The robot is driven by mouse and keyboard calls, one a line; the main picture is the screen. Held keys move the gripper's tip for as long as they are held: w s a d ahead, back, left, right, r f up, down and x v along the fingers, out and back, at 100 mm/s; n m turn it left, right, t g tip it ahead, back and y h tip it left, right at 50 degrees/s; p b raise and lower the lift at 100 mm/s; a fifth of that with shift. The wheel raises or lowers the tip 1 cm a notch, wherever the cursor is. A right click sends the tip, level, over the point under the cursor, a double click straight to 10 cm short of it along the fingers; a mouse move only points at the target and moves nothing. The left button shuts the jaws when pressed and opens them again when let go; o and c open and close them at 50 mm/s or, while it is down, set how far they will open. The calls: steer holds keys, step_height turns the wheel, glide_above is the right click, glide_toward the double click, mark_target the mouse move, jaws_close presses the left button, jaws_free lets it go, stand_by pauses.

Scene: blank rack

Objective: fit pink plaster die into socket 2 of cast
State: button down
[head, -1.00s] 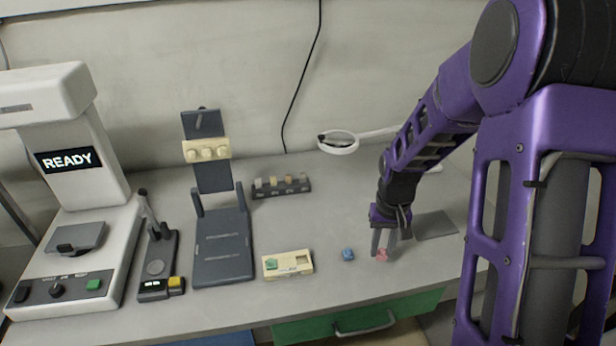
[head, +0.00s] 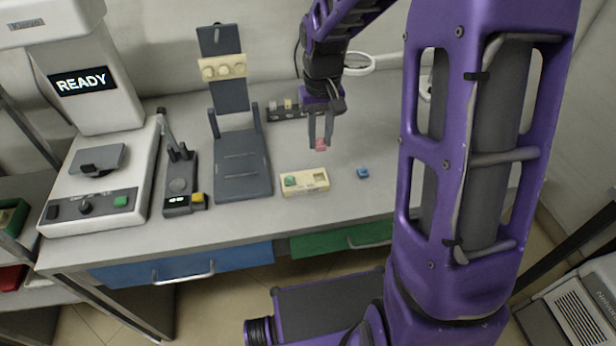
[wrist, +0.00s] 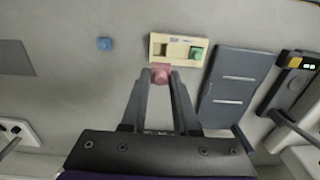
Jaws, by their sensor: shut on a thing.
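The pink plaster die (head: 320,145) is held between the fingertips of my gripper (head: 320,140), above the bench and behind the cast in the head view. In the wrist view the pink die (wrist: 161,72) sits at the tips of my gripper (wrist: 160,78) and overlaps the cast's edge. The cream cast (head: 304,188) lies on the bench, also seen in the wrist view (wrist: 180,37). A green die (head: 290,181) sits in its left part in the head view. The socket on the right (head: 320,178) looks empty. Socket numbers are not legible.
A blue die (head: 362,172) lies on the bench right of the cast. A dark grey stand (head: 242,185) is left of the cast. A dark rack with several small blocks (head: 285,114) stands behind. The bench right of the blue die is clear.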

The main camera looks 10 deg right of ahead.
steer(key=b, duration=0.1)
glide_toward(319, 181)
steer(key=f, duration=0.5)
steer(key=shift+w+f, duration=0.15)
steer(key=shift+w, duration=0.15)
steer(key=shift+s+f+b, duration=0.15)
steer(key=shift+f+b, duration=0.45)
steer(key=c, duration=0.7)
jaws_free()
steer(key=shift+s+f, duration=0.1)
steer(key=r+p, duration=0.1)
steer(key=r, duration=0.5)
steer(key=r+p, duration=0.2)
steer(key=r, duration=0.5)
steer(key=shift+w+r, duration=0.2)
steer(key=shift+r, duration=0.05)
steer(key=shift+w, duration=0.1)
